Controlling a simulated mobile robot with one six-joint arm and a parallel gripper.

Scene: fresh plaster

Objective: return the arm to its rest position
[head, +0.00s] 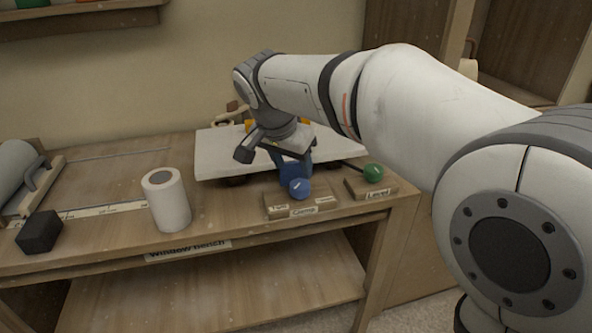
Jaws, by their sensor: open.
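My arm reaches in from the right of the head view and bends down over the bench. My gripper (294,170) points down above the front edge of a pale slab, just behind a blue ball knob (299,188). Its jaws are open, though the fingertips are small and partly hidden by the wrist. I cannot tell whether they touch the knob. Nothing is seen held.
The blue knob is on a wooden block labelled Clamp (302,211). To its right is a green ball knob (373,172) on a block labelled Level. A white roll (167,200) and a black block (40,232) stand on the bench (110,232) at left. A shelf (80,20) hangs at upper left.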

